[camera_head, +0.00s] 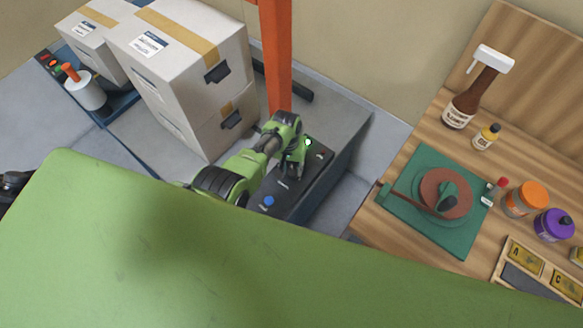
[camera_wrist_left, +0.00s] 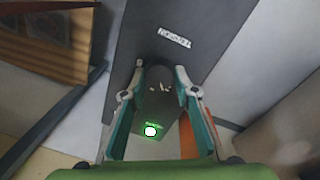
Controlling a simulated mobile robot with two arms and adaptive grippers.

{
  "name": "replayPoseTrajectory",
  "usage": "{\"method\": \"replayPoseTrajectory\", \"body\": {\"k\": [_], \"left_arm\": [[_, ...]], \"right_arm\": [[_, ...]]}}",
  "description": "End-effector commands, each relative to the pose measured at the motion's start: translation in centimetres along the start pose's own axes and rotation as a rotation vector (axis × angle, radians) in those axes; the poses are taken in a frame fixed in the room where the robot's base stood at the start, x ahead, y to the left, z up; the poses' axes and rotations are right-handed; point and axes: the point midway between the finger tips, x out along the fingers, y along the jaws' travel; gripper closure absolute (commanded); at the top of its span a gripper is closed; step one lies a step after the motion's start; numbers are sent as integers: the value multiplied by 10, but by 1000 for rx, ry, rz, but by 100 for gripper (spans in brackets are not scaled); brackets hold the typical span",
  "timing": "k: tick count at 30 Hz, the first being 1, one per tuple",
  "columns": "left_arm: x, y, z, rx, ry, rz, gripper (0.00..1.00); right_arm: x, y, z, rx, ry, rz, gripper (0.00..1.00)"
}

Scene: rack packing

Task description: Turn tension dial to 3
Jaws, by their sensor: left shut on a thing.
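The tension dial (camera_wrist_left: 159,98) is a dark round knob on a dark control panel, beside a white TENSION label (camera_wrist_left: 174,37) in the left wrist view. My left gripper (camera_wrist_left: 159,70) has its two fingers on either side of the dial and is shut on it. In the head view, my left gripper (camera_head: 296,163) reaches down onto the control panel (camera_head: 317,178) and hides the dial. I cannot read the dial's setting. My right gripper is not in view.
The panel has a lit green button (camera_head: 308,142) and a blue button (camera_head: 268,201). An orange post (camera_head: 275,60) stands behind it. Stacked cartons (camera_head: 180,60) are at the left. A wooden bench (camera_head: 413,160) with bottles, jars and a green fixture is at the right.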

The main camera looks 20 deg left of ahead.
Motion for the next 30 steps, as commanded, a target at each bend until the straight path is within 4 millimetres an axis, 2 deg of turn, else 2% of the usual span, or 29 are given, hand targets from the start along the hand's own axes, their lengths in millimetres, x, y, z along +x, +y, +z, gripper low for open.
{"method": "replayPoseTrajectory", "body": {"k": [15, 21, 30], "left_arm": [[0, 0, -1, 453, -28, -2, 94], [0, 1, -1, 568, -36, -2, 94], [0, 2, -1, 651, -41, -1, 94]], "right_arm": [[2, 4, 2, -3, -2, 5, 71], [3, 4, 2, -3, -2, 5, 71], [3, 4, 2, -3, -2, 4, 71]]}}
